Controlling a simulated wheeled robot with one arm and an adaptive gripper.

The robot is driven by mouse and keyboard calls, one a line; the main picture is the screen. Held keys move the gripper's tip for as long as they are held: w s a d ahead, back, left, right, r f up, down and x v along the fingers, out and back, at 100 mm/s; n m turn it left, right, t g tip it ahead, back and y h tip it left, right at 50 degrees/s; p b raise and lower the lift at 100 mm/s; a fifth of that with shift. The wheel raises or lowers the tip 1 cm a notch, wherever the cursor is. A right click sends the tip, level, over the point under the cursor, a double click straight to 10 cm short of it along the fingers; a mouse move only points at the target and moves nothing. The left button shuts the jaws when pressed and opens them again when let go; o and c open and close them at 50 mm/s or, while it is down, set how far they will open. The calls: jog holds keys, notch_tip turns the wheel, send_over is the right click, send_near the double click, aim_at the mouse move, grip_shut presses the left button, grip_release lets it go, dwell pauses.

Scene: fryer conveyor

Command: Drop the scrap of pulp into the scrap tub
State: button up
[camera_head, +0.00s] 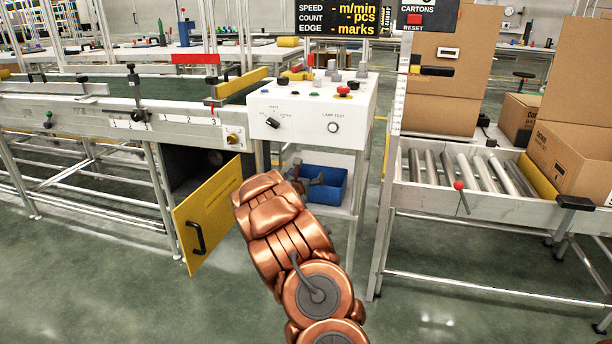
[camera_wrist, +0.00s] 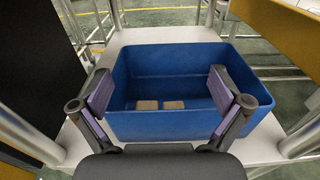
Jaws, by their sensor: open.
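The blue tub (camera_wrist: 160,125) stands on a pale shelf (camera_wrist: 75,145) in the wrist view. Two small tan pieces (camera_wrist: 147,105) (camera_wrist: 173,104) lie side by side on its floor; they look like scraps of pulp. My gripper (camera_wrist: 161,90) is open, with its purple-padded fingers spread above the tub and nothing between them. In the head view the tub (camera_head: 332,190) sits on the low shelf under the white control box, partly hidden by my copper-coloured arm. My gripper (camera_head: 311,181) shows only in part there, at the tub's left side.
The white control box (camera_head: 313,112) is above the tub. An open yellow door (camera_head: 210,212) stands to the left, below the conveyor (camera_head: 110,115). A roller table (camera_head: 480,205) with cartons (camera_head: 568,150) stands to the right. The floor between is clear.

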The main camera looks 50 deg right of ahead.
jog(key=shift+r, duration=0.2)
jog(key=p+v, duration=0.3)
jog(key=v, duration=0.9)
